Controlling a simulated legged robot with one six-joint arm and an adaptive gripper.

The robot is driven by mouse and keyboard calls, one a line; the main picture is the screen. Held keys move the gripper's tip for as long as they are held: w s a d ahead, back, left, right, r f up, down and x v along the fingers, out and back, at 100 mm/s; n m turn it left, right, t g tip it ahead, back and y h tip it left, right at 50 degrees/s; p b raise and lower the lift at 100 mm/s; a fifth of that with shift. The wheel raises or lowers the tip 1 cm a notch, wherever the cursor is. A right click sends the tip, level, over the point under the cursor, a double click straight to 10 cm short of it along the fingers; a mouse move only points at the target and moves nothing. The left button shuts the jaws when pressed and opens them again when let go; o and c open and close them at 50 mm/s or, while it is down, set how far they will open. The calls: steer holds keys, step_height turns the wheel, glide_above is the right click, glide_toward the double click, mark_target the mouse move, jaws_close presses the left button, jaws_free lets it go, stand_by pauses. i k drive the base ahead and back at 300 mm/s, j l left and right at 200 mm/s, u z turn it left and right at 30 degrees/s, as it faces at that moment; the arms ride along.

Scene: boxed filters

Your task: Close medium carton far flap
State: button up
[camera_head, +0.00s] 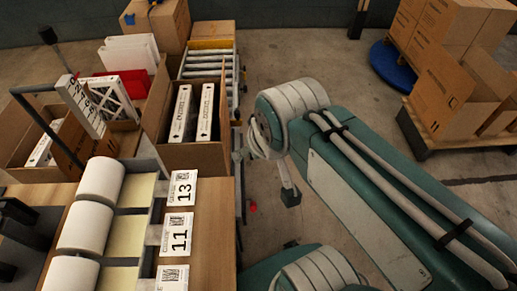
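An open brown carton (196,157) stands in the upper middle of the head view, at the near end of a roller conveyor. Two white boxed filters with dark printing stand upright in it, side by side. A left flap (157,97) of this carton stands up. Its far edge is partly hidden behind the filters, so I cannot tell the far flap's exact angle. Another open carton (35,173) with filters is at the left; which one is the medium carton is not marked.
The roller conveyor (207,62) runs back to closed cartons. White label rolls (100,181) and number cards 13 and 11 sit on the near bench. White panels and a red item are behind the left carton. Stacked cartons on a pallet (440,151) stand right. Floor between is mostly clear.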

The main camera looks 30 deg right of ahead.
mark_target(151, 116)
steer(key=l+u, duration=0.15)
steer(key=l, duration=0.7)
steer(key=l+u, duration=0.15)
steer(key=l, duration=0.7)
steer(key=i+l+u, duration=0.2)
steer(key=i+l, duration=0.15)
steer(key=l, duration=0.25)
steer(key=i+l+u, duration=0.1)
steer(key=l, duration=0.2)
steer(key=i+l+u, duration=0.1)
steer(key=l, duration=0.25)
steer(key=i+u, duration=0.2)
steer(key=i, duration=0.7)
